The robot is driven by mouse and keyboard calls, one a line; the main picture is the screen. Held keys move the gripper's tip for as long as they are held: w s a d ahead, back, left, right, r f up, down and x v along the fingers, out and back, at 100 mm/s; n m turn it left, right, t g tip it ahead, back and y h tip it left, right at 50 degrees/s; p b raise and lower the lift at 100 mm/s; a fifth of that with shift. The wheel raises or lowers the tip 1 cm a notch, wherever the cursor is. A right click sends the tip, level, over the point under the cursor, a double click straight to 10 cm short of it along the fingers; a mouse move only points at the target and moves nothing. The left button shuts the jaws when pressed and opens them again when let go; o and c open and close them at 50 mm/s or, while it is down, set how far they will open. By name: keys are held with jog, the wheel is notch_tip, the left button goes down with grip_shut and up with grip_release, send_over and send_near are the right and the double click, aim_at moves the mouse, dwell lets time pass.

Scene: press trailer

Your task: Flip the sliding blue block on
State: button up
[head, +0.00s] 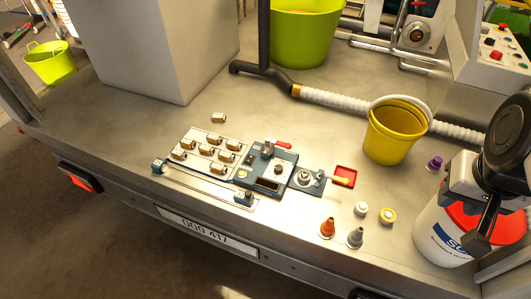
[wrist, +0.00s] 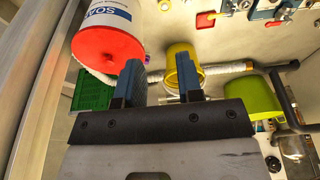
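In the head view a thin rail (head: 203,184) runs along the front edge of the bench-like trailer deck. A small blue block (head: 158,165) sits at its left end and another blue piece (head: 244,198) at its right end. I cannot tell which of them slides. My gripper (head: 479,238) is at the far right, well apart from the rail, in front of a white bucket with a red lid. In the wrist view my gripper (wrist: 160,65) has its two blue-grey fingers apart with nothing between them. The rail is not clearly seen in the wrist view.
A blue-grey press fixture (head: 268,170) with a red handle stands beside the rail, near several small metal-and-brown parts (head: 205,150). A grey box (head: 150,50) stands behind.

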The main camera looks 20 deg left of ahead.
jog(key=shift+w+a+f, duration=0.15)
jog(key=shift+w+a, duration=0.1)
jog(key=shift+w, duration=0.05)
jog(key=c, duration=0.5)
jog(key=w+a+f+m+y, duration=0.1)
jog(key=w+a, duration=0.1)
jog(key=w+a+f+g, duration=0.1)
jog(key=w+a+f, duration=0.1)
jog(key=a, duration=0.1)
jog(key=w+a+f+m+g+y, duration=0.1)
jog(key=w+a+f, duration=0.1)
jog(key=shift+w+a+m+y, duration=0.1)
jog(key=shift+a+m+y, duration=0.15)
jog(key=shift+m+y, duration=0.05)
grip_shut()
jog(key=w+a+f+m+g+y, duration=0.2)
jog(key=w+a+f+m, duration=0.2)
jog(key=a+f, duration=0.7)
jog(key=w+a+f+m+g+y, duration=0.2)
jog(key=w+a+f+m, duration=0.2)
jog(key=a+f, duration=0.7)
jog(key=shift+w+a+m+y, duration=0.2)
jog(key=shift+a+m+y, duration=0.1)
jog(key=shift+a+m, duration=0.55)
jog(key=shift+d+f, duration=0.1)
